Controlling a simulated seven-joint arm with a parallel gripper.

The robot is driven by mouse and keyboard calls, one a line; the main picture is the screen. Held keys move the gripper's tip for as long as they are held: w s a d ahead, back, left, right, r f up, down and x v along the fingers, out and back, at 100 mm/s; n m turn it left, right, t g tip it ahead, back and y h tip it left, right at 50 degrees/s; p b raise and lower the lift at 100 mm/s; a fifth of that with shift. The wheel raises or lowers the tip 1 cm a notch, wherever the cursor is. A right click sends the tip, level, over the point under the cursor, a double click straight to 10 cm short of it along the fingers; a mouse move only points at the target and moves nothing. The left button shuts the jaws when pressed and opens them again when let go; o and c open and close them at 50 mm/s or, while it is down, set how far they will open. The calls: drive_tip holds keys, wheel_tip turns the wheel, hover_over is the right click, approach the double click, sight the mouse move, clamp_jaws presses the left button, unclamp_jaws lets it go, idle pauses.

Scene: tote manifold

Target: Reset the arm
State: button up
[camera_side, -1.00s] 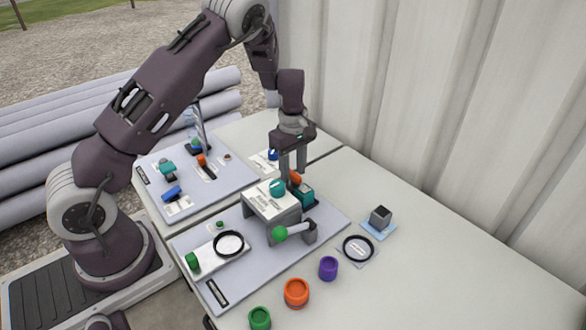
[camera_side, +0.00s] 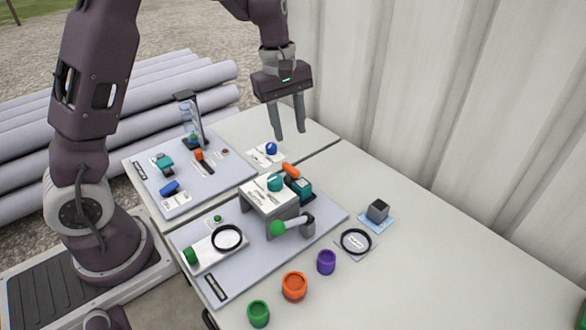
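My gripper (camera_side: 290,138) hangs above the back part of the table, fingers pointing down. Its two fingers are apart with nothing between them. It is clear of the orange-handled teal block (camera_side: 300,187) and the white stand with a teal knob (camera_side: 268,195), which are lower in the picture. The blue knob (camera_side: 271,148) on a white plate is just left of the fingertips. My gripper appears to touch nothing.
The near board (camera_side: 220,285) carries a black ring (camera_side: 227,237) and a green-ended lever (camera_side: 292,226). The far board (camera_side: 215,182) holds smaller fixtures and an upright holder (camera_side: 190,115). Green (camera_side: 258,313), orange (camera_side: 294,287) and purple (camera_side: 326,262) cups stand in front. A corrugated wall (camera_side: 450,120) rises behind.

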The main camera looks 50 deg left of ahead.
drive_tip(key=s+d+r+m+t, duration=0.2)
drive_tip(key=s+d+r+m, duration=0.4)
drive_tip(key=s+r, duration=0.4)
drive_tip(key=s+d+m+t+y, duration=0.1)
drive_tip(key=s+m+t, duration=0.1)
drive_tip(key=s+m, duration=0.7)
drive_tip(key=s, duration=0.6)
drive_tip(key=shift+s+d+r+t, duration=0.15)
drive_tip(key=shift+d+r+t, duration=0.15)
drive_tip(key=shift+d+r, duration=0.1)
